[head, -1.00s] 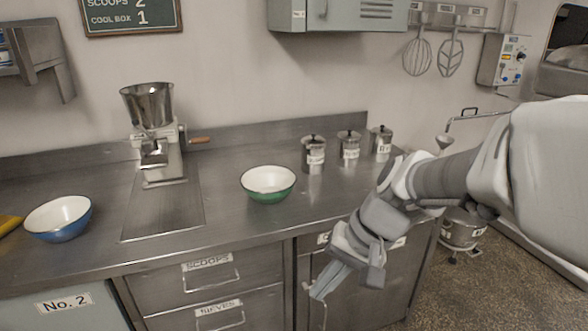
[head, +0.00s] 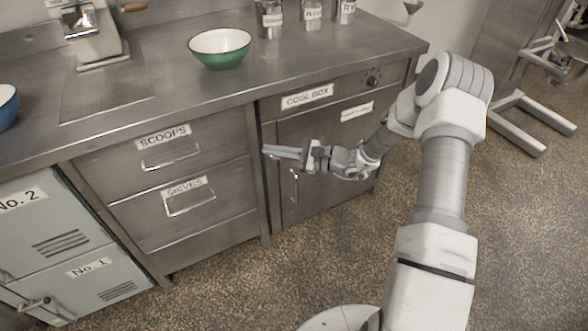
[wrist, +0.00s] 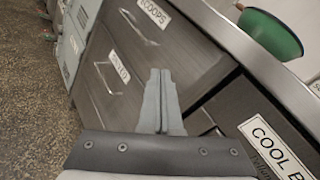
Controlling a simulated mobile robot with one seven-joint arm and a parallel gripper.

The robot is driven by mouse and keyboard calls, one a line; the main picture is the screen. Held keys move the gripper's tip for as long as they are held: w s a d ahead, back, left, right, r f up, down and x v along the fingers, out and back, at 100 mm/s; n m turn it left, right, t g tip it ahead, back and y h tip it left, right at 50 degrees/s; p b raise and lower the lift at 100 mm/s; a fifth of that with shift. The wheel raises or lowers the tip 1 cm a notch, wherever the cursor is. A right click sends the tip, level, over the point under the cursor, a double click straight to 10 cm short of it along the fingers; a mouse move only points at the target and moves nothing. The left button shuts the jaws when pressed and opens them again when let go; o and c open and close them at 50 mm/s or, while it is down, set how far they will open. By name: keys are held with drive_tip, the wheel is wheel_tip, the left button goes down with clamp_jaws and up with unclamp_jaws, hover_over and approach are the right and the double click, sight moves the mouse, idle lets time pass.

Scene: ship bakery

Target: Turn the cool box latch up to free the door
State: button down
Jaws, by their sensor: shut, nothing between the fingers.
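The cool box, labelled COOL BOX (head: 307,97), is the steel cabinet at the right end of the counter. Its door (head: 330,150) looks shut. A pale upright metal piece (head: 294,188) shows low on the door's left side, just below my gripper; I cannot tell whether it is the latch or a handle. My gripper (head: 266,150) is shut and empty, its fingers pointing left across the door's left edge. In the wrist view my gripper (wrist: 160,75) points towards the drawers, and the cool box label (wrist: 275,150) is at lower right. No latch shows clearly there.
Drawers labelled SCOOPS (head: 163,137) and SIEVES (head: 186,187), with protruding handles, lie left of the door. Pale lockers (head: 60,230) stand further left. A green bowl (head: 220,48) and several canisters stand on the counter. The speckled floor in front is mostly clear.

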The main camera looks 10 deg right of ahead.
drive_tip(key=w+d+f+m+t+h+b, duration=0.1)
drive_tip(key=d+f+m+t+h, duration=0.2)
drive_tip(key=f, duration=0.5)
drive_tip(key=w+d+f+m+t+h+b, duration=0.1)
drive_tip(key=d+f+m+t+h+b, duration=0.1)
drive_tip(key=f+m, duration=0.5)
drive_tip(key=w+d+f+m+t+h+b, duration=0.2)
drive_tip(key=d+f+m+t+h, duration=0.2)
drive_tip(key=f, duration=0.6)
drive_tip(key=d+m, duration=0.1)
drive_tip(key=d, duration=0.1)
drive_tip(key=shift+d+f+t+h, duration=0.25)
drive_tip(key=shift+d+t+h, duration=0.05)
drive_tip(key=shift+t, duration=0.1)
drive_tip(key=w+a+r+b, duration=0.3)
drive_tip(key=w+r+b, duration=0.1)
drive_tip(key=w, duration=0.6)
drive_tip(key=shift+a+r, duration=0.2)
drive_tip(key=shift+r, duration=0.05)
drive_tip(key=shift+w+d, duration=0.1)
drive_tip(key=shift+r+n, duration=0.15)
drive_tip(key=shift+n, duration=0.45)
